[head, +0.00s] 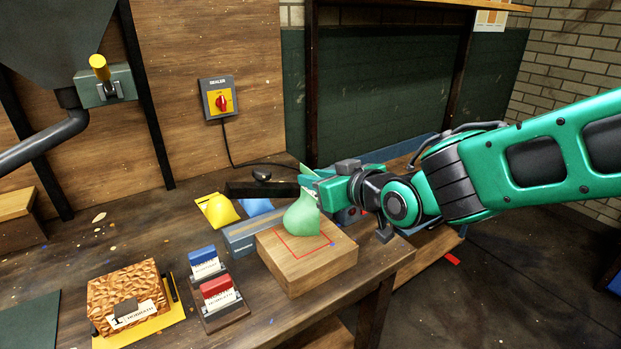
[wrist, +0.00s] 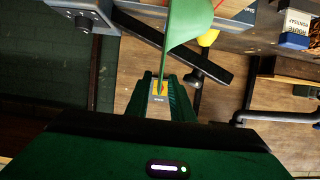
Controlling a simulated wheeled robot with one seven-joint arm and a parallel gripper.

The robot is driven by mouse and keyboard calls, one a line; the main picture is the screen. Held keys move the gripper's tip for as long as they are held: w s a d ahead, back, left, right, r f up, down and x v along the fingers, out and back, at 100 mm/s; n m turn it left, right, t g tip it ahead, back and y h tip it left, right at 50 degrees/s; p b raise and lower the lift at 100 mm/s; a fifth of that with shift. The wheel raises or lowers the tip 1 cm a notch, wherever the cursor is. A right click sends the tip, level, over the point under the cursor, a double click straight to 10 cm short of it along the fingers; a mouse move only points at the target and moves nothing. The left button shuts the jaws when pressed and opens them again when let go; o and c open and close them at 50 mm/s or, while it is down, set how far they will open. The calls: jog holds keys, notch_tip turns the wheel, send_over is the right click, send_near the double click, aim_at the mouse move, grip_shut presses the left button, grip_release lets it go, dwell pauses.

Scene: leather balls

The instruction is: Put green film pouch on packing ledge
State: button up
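The green film pouch (head: 302,216) hangs upright, wide end down, over the wooden packing ledge (head: 312,272), a block with a red square outline on top. Its bottom is inside the outline in the head view; I cannot tell whether it touches the wood. My gripper (head: 311,181) is shut on the pouch's narrow top edge. In the wrist view, the pouch (wrist: 188,24) rises from between my fingers (wrist: 168,88), and its thin edge is pinched there. Part of the ledge's top is hidden behind the pouch.
A yellow pouch (head: 217,210) and a blue pouch (head: 256,206) lie behind the grey sealer bar (head: 252,234). Blue and red card holders (head: 217,290) and a copper-coloured textured box (head: 125,292) stand to the left. The table's edge is close to the ledge's right.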

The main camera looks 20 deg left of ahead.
jog(key=v, duration=0.6)
